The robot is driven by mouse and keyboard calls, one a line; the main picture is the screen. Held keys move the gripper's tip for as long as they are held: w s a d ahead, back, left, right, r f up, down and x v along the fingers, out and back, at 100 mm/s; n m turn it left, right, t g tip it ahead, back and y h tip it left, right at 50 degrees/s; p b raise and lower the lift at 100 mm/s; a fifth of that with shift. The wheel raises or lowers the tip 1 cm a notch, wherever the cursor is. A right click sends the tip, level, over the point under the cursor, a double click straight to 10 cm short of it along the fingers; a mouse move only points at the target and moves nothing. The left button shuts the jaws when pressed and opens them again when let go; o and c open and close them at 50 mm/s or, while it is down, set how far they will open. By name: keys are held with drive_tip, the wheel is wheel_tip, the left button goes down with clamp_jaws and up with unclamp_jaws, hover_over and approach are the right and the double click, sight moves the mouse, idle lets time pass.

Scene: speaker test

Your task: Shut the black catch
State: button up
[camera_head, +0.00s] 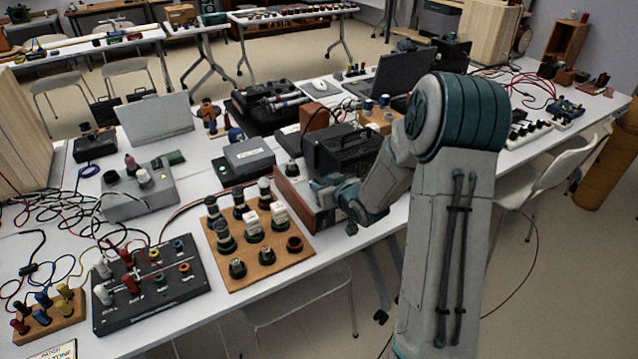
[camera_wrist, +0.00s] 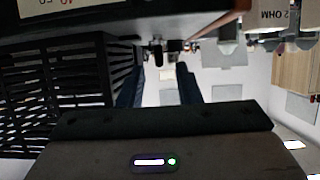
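My gripper (camera_wrist: 160,72) is open in the wrist view, with a clear gap between its two blue fingers and nothing held. A small dark projection (camera_wrist: 158,52) shows just beyond the fingertips, at the edge of a dark box; it may be the black catch, but I cannot tell its position. In the head view my gripper (camera_head: 347,197) is low at the table's front edge, by a wood-sided box (camera_head: 296,200). A black slatted case (camera_head: 345,150) stands just behind it; its slats also fill the left of the wrist view (camera_wrist: 60,85). No catch is clear in the head view.
A wooden board with several knobs and terminals (camera_head: 266,269) lies left of my gripper. A black panel with coloured posts (camera_head: 115,316) and loose cables are farther left. A laptop (camera_head: 403,75) stands behind. The floor in front of the table is free beside a chair (camera_head: 552,172).

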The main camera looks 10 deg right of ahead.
drive_tip(key=shift+x, duration=1.1)
clamp_jaws()
